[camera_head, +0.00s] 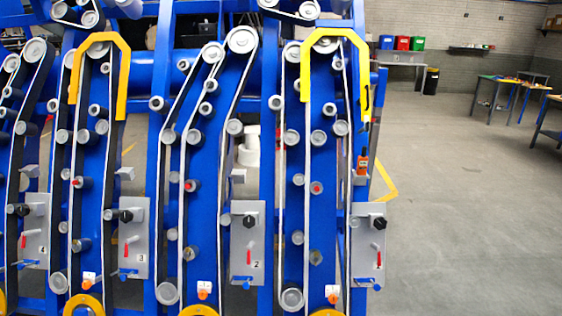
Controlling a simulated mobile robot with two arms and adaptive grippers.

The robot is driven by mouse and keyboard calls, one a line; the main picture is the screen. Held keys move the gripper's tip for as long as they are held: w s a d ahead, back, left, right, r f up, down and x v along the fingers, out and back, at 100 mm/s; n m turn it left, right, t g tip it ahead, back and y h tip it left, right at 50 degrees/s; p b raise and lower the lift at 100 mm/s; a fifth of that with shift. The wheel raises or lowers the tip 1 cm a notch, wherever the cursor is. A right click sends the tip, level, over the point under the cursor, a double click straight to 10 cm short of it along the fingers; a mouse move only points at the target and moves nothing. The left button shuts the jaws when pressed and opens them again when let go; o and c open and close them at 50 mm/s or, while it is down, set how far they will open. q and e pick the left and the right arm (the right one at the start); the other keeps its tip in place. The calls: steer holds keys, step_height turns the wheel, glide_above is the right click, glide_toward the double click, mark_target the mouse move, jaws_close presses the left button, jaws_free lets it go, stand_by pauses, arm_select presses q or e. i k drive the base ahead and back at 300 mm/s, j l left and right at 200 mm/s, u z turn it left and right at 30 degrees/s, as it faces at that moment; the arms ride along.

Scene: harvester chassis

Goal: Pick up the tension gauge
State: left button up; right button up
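A small orange device with a dark upper part (362,166), which looks like the tension gauge, is at the right end of the blue harvester chassis (222,150). It sits above the rightmost grey control panel and to the right of the rightmost belt. What holds it there is too small to tell. Neither of my grippers is in view.
Belts on several pulleys run up the chassis, with yellow guards (335,38) over some tops. Grey panels (368,243) with black knobs and red levers stick out in front. Open grey floor (460,200) lies to the right. Tables (500,85) stand far back right.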

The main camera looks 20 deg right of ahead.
mark_target(363, 162)
steer(key=i+l+u, duration=0.1)
steer(key=l+u, duration=0.35)
steer(key=l, duration=0.15)
steer(key=l+u, duration=0.45)
steer(key=l, duration=0.2)
steer(key=l+u, duration=0.5)
steer(key=l, duration=0.15)
steer(key=k, duration=0.05)
